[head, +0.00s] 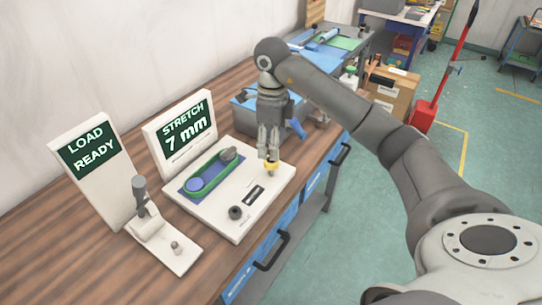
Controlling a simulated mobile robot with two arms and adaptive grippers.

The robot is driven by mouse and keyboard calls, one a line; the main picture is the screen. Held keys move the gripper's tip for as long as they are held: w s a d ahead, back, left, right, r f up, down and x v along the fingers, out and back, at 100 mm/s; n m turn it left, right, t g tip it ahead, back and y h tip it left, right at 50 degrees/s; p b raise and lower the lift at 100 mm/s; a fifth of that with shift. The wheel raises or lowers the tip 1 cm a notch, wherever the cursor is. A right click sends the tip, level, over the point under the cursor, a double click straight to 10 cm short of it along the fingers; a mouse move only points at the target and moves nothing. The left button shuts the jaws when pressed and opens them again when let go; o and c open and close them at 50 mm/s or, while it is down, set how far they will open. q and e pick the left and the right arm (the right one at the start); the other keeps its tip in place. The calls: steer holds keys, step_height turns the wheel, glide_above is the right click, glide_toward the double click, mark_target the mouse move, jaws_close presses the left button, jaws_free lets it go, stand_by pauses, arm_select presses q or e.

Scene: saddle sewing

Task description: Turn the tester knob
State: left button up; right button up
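The tester is a white base plate (219,229) on the wooden bench. It carries a green belt (222,170) looped around two pulleys on a blue panel. Its upright display (184,133) reads "STRETCH 7 mm". A small yellow knob (271,167) sits at the tester's right side. My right gripper (269,157) points down over this knob, its fingers close together around its top. The fingers partly hide the knob. A dark round knob (236,212) stands near the front edge of the plate, beside a dark slot. My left gripper is not in view.
A white panel (89,158) reading "LOAD READY" stands at the left, with a small lever device (148,227) before it. A grey-blue box (243,117) lies behind my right gripper. The bench (60,262) is clear at the front left.

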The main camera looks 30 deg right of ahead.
mark_target(271, 168)
step_height(271, 168, down, 3)
steer(key=shift+w+f+p, duration=0.15)
steer(key=shift+p, duration=0.25)
step_height(271, 168, down, 2)
steer(key=shift+f, duration=0.3)
steer(key=shift+c, duration=0.4)
steer(key=c, duration=0.5)
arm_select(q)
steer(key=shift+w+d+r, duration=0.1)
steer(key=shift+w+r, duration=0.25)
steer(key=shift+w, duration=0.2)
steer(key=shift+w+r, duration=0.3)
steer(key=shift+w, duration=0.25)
arm_select(e)
steer(key=c, duration=0.4)
